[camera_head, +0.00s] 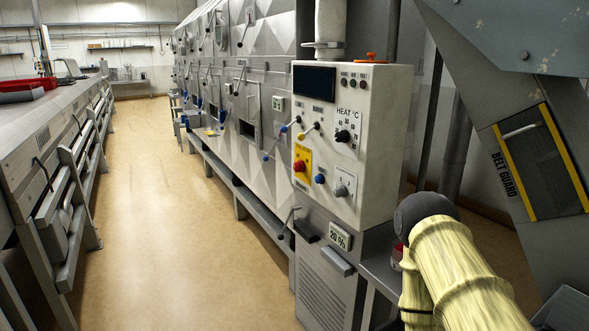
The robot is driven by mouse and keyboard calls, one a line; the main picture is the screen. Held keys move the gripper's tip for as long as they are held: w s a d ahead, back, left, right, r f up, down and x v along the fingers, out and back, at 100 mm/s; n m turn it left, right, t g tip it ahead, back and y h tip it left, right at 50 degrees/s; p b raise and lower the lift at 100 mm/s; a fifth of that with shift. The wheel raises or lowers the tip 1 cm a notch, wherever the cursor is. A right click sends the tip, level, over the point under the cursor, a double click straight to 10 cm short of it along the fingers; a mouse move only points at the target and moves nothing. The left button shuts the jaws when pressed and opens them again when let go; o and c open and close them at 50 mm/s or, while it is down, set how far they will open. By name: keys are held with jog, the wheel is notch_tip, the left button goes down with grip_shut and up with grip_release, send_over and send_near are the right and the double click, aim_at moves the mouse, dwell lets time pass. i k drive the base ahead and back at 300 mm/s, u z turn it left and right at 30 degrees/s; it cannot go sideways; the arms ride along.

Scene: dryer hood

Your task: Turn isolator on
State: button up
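The white control box (386,150) stands at the front end of the long grey machine, right of centre. A grey rotary switch (343,187) on a light grey square plate sits at the lower right of its front face; it looks like the isolator, but its label is too small to read. Its setting cannot be made out. Left of it are a blue knob (320,179) and a red button (299,166) on a yellow plate. My arm, in a pale yellow sleeve with a dark rounded joint, is at the lower right, apart from the switch. My gripper is not visible.
A black HEAT dial (343,136), two levers and a dark display (314,83) are above the switch. A sloping belt guard (540,160) stands at right. A small shelf (382,275) is below the box. The tan aisle floor (165,230) is clear; a bench lines the left.

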aim_at(299, 167)
jog(key=u, duration=0.55)
jog(key=i, duration=1.15)
jog(key=z, duration=0.2)
